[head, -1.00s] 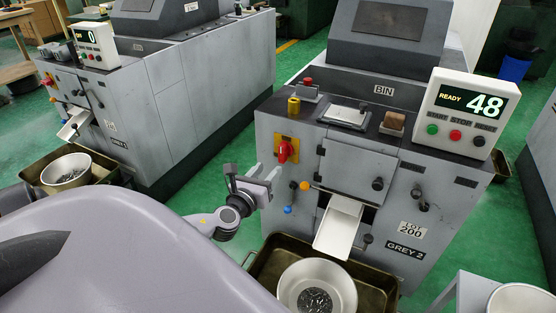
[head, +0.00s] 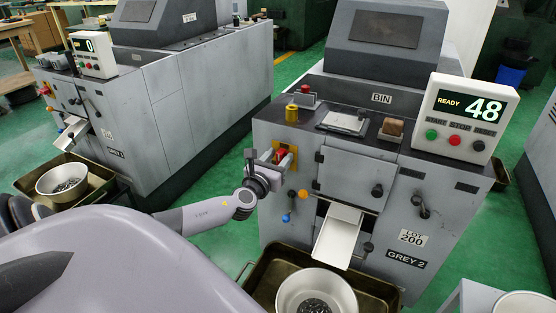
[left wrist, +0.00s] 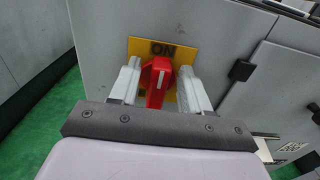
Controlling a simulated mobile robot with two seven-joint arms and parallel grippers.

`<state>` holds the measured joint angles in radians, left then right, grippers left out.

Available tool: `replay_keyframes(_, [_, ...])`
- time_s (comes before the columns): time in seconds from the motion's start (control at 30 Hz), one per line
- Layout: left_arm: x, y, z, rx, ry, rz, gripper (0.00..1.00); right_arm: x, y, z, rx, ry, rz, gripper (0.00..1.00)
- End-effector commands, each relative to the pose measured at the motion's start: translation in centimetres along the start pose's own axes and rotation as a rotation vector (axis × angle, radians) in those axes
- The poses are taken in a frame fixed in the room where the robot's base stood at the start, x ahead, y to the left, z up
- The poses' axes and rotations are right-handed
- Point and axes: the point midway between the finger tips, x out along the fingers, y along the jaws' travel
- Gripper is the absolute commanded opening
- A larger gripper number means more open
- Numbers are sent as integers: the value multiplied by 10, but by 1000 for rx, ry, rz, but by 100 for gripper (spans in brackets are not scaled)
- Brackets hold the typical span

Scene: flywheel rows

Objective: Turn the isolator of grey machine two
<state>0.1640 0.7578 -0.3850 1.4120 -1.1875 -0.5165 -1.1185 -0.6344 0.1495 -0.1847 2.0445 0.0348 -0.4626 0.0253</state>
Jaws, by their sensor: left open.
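Grey machine two (head: 360,150), labelled GREY 2, stands at the right of the head view. Its isolator is a red knob (left wrist: 156,82) on a yellow plate (left wrist: 184,50) marked ON. The knob's white line points up toward ON in the left wrist view. My left gripper (head: 281,157) is at the isolator in the head view. In the left wrist view its open fingers (left wrist: 158,84) stand on either side of the red knob, with a small gap visible at the right. The knob (head: 281,154) is partly hidden by the gripper in the head view. My right gripper is not in view.
The machine's display (head: 466,108) reads READY 48. Orange and blue knobs sit just below the isolator, and a chute (head: 338,238) leads over a bowl (head: 316,291) in a brass-coloured tray (head: 375,290). Another grey machine (head: 170,95) stands left across green floor.

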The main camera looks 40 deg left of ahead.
Motion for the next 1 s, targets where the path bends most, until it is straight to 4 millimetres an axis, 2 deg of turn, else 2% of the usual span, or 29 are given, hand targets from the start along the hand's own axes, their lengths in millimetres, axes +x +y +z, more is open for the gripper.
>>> replay_keyframes(0.17, [0,0,0,-1,1,0,47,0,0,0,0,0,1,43])
replay_keyframes(0.2, [0,0,0,-1,1,0,44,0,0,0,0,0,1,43])
replay_keyframes(0.33, [0,0,0,-1,1,0,1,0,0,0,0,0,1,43])
replay_keyframes(0.73, [0,1,-2,-37,1,1,0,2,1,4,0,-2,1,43])
replay_keyframes(1.0, [0,3,-4,-197,1,1,0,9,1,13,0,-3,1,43])
